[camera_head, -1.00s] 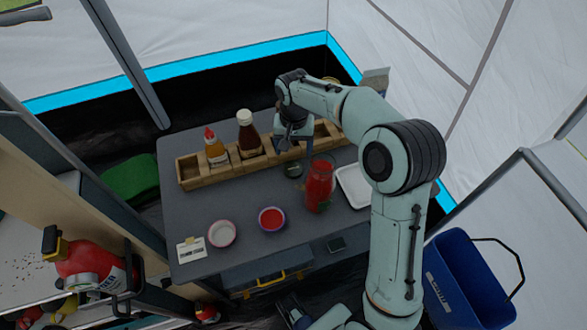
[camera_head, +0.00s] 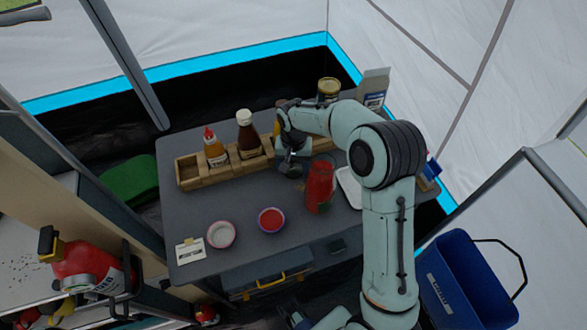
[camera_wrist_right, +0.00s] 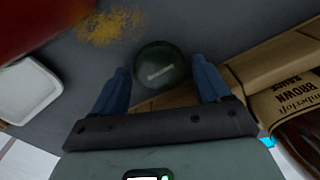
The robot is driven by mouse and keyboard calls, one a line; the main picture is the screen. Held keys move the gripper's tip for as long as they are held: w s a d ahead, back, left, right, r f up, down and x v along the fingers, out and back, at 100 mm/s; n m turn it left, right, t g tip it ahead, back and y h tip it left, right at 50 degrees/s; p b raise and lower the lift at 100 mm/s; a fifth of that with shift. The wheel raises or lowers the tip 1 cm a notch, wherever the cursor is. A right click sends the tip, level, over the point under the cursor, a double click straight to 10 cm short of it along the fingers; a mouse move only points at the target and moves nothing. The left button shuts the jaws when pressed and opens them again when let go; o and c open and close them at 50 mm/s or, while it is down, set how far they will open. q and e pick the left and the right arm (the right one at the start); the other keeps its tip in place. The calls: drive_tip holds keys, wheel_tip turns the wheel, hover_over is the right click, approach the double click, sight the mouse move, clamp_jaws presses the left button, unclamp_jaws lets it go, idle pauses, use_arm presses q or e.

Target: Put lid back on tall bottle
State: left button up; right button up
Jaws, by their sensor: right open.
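The tall bottle (camera_head: 319,188) is clear glass filled with red and stands upright on the grey table; in the wrist view its dark red body (camera_wrist_right: 50,22) fills the top left corner. A round dark green lid (camera_wrist_right: 161,64) lies on the table behind and left of the bottle. My right gripper (camera_head: 292,165) is open and low over the lid; in the wrist view its two blue fingers (camera_wrist_right: 160,70) stand either side of the lid. Contact with it cannot be told. A part of mine at the bottom edge of the head view may be the left gripper; its jaws are unclear.
A wooden rack (camera_head: 190,175) with sauce bottles runs behind the lid. A white tray (camera_head: 350,187) is close right of the bottle. A red-filled bowl (camera_head: 271,219) and a pale bowl (camera_head: 221,235) stand in front. The table's left side has free room.

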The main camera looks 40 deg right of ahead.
sight(294, 169)
drive_tip(key=shift+f, duration=0.2)
drive_tip(key=c, duration=0.8)
drive_tip(key=shift+r, duration=0.1)
wheel_tip(294, 169, up, 20)
drive_tip(key=p, duration=0.2)
drive_tip(key=shift+p, duration=0.4)
